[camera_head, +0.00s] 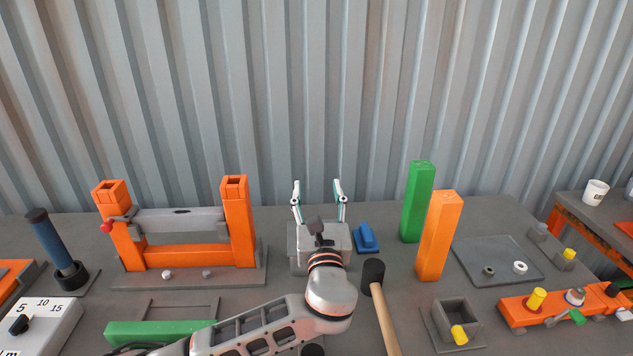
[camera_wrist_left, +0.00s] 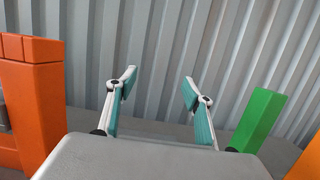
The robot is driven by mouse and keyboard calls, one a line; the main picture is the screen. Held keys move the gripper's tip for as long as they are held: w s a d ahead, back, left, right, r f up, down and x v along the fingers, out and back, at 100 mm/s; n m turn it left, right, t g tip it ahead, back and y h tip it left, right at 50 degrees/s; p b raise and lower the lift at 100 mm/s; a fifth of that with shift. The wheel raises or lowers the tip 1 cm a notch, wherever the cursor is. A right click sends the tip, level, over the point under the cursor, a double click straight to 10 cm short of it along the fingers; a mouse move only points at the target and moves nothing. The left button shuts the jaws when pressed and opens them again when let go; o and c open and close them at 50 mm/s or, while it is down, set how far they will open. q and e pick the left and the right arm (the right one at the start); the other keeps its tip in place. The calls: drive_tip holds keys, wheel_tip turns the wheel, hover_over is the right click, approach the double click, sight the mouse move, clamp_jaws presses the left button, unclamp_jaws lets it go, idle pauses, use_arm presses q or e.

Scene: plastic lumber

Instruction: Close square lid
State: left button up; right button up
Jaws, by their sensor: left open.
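A small grey square box (camera_head: 457,310) stands on a grey base at the lower right of the head view. Its top looks open, with a dark inside. A yellow knob (camera_head: 459,334) shows at its front side; I cannot clearly tell the lid apart from the box. My left gripper (camera_head: 319,187) is open and empty, its fingers pointing up and away before the corrugated wall, to the left of the box and well apart from it. In the left wrist view the gripper (camera_wrist_left: 159,82) has its fingers spread with nothing between. My right gripper is not in view.
A mallet (camera_head: 382,305) lies between my left arm and the box. Orange (camera_head: 437,237) and green (camera_head: 417,202) posts stand behind the box. An orange bar with knobs (camera_head: 557,306) is at right, an orange frame (camera_head: 190,257) at left. A flat grey tray (camera_head: 497,253) lies farther back.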

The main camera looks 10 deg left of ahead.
use_arm(q)
drive_tip(key=v, duration=0.8)
